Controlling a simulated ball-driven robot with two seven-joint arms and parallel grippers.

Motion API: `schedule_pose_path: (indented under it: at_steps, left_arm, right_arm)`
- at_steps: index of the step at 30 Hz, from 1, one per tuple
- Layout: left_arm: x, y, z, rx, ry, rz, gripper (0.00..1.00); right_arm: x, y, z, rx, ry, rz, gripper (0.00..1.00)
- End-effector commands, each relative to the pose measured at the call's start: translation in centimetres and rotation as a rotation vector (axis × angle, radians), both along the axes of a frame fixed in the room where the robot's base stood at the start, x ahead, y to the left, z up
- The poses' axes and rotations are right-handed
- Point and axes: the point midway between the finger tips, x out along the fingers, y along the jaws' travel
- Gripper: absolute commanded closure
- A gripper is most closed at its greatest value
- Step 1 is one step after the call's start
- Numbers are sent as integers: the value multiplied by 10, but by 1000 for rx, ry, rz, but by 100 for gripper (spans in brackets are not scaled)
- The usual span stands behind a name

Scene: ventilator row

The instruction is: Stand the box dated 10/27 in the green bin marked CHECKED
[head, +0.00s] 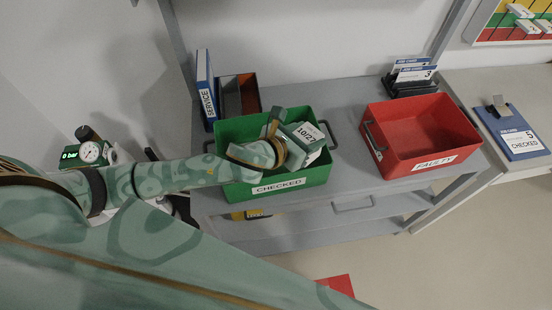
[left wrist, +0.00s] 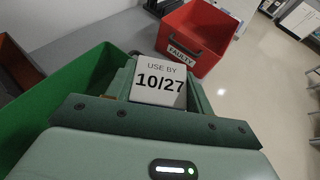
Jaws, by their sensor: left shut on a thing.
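The box dated 10/27 (head: 305,140) is in my left gripper (head: 285,142), over the green bin marked CHECKED (head: 278,187). In the left wrist view the box's white USE BY 10/27 label (left wrist: 160,83) faces the camera between the fingers. The left gripper is shut on the box. The box looks tilted in the head view and is at or just inside the bin's opening. Its lower part is hidden, so I cannot tell whether it touches the bin floor. The green bin's wall also shows in the left wrist view (left wrist: 60,110). My right gripper is not in view.
A red bin marked FAULTY (head: 420,135) stands to the right on the grey bench (head: 345,125). A blue SERVICE binder (head: 206,88) and an open dark holder (head: 238,97) stand behind the green bin. A blue clipboard (head: 512,132) lies at far right. Bench between the bins is clear.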

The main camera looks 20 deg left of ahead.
Motion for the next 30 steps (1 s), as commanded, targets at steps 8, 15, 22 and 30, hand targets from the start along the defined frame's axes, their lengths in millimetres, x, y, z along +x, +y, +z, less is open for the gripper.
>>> schedule_pose_path:
  at_steps: [8, 15, 22, 30]
  left_arm:
    - [65, 32, -19, 4, -3, -104, 70]
    - [69, 35, -67, -4, 6, -110, 70]
    - [69, 34, -94, -3, 1, -111, 70]
    - [69, 35, -129, -3, 1, -110, 70]
  right_arm:
    - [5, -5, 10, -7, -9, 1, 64]
    - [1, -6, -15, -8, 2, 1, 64]
    - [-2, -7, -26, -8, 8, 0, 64]
    - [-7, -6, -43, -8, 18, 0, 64]
